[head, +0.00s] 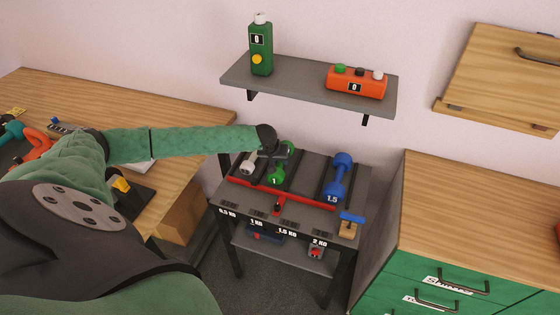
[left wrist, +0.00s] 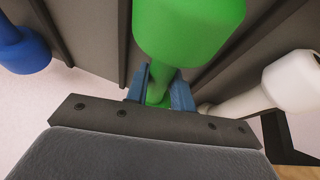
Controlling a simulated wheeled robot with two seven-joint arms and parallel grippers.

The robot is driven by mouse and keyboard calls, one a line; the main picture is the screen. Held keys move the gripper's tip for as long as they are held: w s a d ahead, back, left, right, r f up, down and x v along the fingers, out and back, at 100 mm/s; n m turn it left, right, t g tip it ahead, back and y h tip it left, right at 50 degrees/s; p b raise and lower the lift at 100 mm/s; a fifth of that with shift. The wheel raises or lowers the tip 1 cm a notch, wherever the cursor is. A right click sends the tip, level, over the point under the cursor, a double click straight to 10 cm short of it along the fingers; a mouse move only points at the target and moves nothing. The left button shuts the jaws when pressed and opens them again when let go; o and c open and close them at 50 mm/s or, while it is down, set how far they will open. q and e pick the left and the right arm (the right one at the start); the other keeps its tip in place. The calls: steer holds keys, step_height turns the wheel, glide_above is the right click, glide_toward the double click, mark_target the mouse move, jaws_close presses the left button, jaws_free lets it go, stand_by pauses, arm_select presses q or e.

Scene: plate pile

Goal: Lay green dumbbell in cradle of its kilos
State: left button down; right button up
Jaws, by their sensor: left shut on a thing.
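The green dumbbell (head: 276,179), marked 1, is at the dark slotted rack (head: 312,172), between the white dumbbell (head: 247,166) and the blue dumbbell (head: 338,176) marked 1.5. My left gripper (head: 275,158) comes from above and is shut on its handle. In the left wrist view the two blue fingers (left wrist: 160,95) flank the green handle, and one green head (left wrist: 190,28) fills the top. The green dumbbell lines up roughly with the slot behind the 1 KG label (head: 256,223). I cannot tell whether it touches the rack. My right gripper is not in view.
A red bar (head: 300,196) runs along the rack's front. A blue-handled tool (head: 351,220) sits at its right corner. A shelf (head: 300,84) above holds a green bottle (head: 261,48) and an orange box (head: 356,83). Wooden counters stand on both sides.

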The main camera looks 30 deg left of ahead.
arm_select(q)
steer(key=c, duration=1.2)
jaws_free()
steer(key=shift+f, duration=0.1)
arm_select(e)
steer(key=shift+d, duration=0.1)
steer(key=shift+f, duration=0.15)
arm_select(q)
steer(key=shift+s+r, duration=0.2)
steer(key=shift+r, duration=0.25)
steer(key=shift+b+v, duration=1.95)
steer(key=shift+v, duration=3.65)
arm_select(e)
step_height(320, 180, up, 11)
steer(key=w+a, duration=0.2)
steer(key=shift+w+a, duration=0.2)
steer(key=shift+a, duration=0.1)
arm_select(q)
steer(key=shift+r, duration=0.1)
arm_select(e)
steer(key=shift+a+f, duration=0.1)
